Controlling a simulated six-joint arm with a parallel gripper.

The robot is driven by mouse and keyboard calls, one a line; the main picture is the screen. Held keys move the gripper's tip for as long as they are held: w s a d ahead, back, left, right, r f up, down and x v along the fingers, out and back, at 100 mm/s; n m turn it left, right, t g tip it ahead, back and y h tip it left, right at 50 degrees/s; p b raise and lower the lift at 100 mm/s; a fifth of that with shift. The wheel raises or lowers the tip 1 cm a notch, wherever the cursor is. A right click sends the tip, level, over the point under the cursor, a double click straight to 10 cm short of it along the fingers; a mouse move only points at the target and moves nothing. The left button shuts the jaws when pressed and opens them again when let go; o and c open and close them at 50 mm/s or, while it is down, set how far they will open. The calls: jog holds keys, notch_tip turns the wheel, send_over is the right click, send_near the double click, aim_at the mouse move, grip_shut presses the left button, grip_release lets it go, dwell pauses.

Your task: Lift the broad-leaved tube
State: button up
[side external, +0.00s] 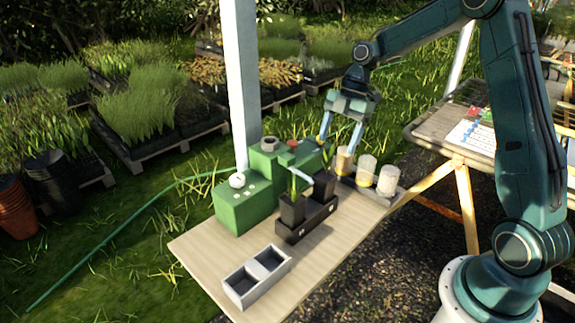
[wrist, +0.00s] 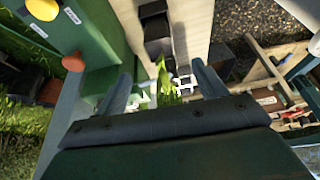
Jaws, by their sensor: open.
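Two black square plant tubes stand in a dark rack (side external: 305,223) on the table. The front tube (side external: 292,210) holds a thin upright green shoot. The tube behind it (side external: 326,187) has its plant partly hidden, so I cannot tell for sure which is the broad-leaved one. My gripper (side external: 338,143) is open and points down above the back of the table, beyond the rack and higher than it. In the wrist view a bright green leafy plant (wrist: 166,82) shows between the spread fingers (wrist: 162,72); a dark tube (wrist: 155,25) shows farther up.
A green block unit (side external: 245,205) with knobs stands left of the rack.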

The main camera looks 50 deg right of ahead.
aim_at(326, 174)
jog(key=shift+w+d+f, duration=0.15)
jog(key=shift+f, duration=0.1)
jog(key=shift+f, duration=0.1)
jog(key=shift+x, duration=4.25)
jog(key=shift+x, duration=2.55)
